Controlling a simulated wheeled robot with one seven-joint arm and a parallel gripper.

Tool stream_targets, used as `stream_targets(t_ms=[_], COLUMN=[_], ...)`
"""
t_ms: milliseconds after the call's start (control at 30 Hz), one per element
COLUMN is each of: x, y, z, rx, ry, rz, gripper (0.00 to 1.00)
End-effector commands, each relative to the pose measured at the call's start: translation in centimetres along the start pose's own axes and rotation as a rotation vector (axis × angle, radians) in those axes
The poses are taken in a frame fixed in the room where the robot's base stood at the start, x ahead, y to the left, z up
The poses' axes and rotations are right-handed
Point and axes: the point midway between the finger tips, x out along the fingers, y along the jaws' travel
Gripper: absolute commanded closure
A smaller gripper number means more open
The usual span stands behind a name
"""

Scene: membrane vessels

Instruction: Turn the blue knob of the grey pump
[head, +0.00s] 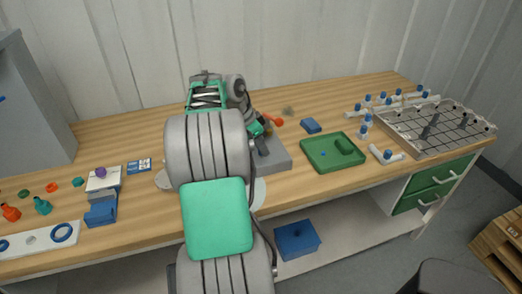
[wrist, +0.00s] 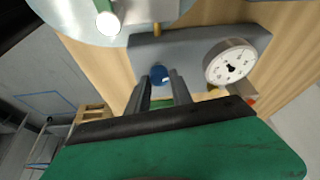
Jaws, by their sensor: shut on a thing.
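The blue knob (wrist: 158,74) sits on the front of the grey pump (wrist: 185,46) in the wrist view. My gripper (wrist: 160,80) is shut on the knob, with one dark finger on each side of it. In the head view my arm covers most of the pump; a grey block (head: 280,160), which looks like its base, shows to the right of my arm. The knob is hidden there, and my gripper (head: 262,140) is only partly visible.
A round white gauge (wrist: 231,62) stands right beside the knob. A metal vessel (wrist: 110,20) is close above. A rack (head: 435,130) stands farther right.

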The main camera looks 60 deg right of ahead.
Motion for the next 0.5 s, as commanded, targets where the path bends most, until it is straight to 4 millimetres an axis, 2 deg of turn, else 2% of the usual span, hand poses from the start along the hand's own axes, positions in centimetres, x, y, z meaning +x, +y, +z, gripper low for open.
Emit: stream_targets(t_ms=[500], x=[0.31], y=[0.34], z=[-0.02], rx=[-0.451], ry=[0.001], rz=[-0.189], gripper=[1.00])
